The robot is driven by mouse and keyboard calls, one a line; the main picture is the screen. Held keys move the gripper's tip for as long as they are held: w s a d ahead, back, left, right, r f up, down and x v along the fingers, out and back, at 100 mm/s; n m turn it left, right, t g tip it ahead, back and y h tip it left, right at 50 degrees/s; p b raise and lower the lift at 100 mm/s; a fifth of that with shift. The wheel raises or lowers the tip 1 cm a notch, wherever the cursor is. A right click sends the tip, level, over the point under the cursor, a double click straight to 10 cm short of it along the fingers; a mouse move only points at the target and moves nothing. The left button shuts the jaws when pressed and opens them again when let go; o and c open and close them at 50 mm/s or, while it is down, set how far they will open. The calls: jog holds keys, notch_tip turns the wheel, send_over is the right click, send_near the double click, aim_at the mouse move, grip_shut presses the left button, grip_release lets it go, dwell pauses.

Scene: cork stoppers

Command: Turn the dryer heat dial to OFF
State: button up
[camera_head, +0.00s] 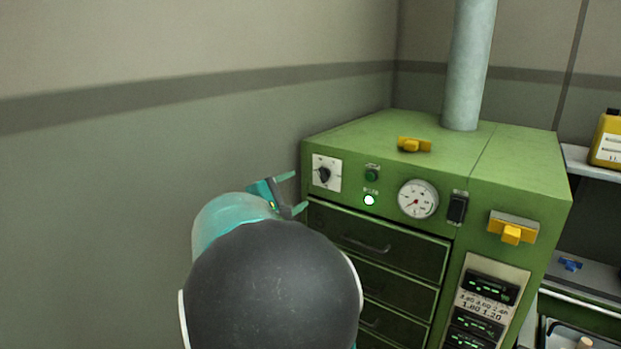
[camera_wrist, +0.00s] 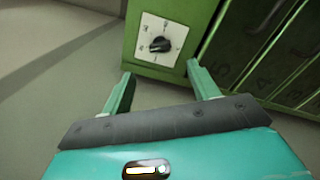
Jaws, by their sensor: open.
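The dryer (camera_head: 520,160) is a green cabinet with a round duct on top. Its heat dial (camera_head: 325,174) is a black knob on a white square plate at the upper left of the front. The dial also shows in the wrist view (camera_wrist: 160,45), beyond my fingertips and between their lines. The plate's markings are too small to read, so I cannot tell the setting. My gripper (camera_head: 297,192) is open and empty, just left of and slightly below the dial in the head view. In the wrist view my gripper (camera_wrist: 157,70) has its two fingers spread, apart from the knob.
Right of the dial are a green button (camera_head: 372,174), a lit white lamp (camera_head: 369,200), a gauge (camera_head: 418,199) and a black switch (camera_head: 457,208). Drawers (camera_head: 380,243) with handles lie below. A wall stands close on the left.

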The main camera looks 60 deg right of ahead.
aim_at(321, 176)
jog(key=d, duration=0.3)
jog(key=s+d, duration=0.1)
jog(key=d, duration=0.6)
jog(key=shift+s+d, duration=0.4)
jog(key=c, duration=1)
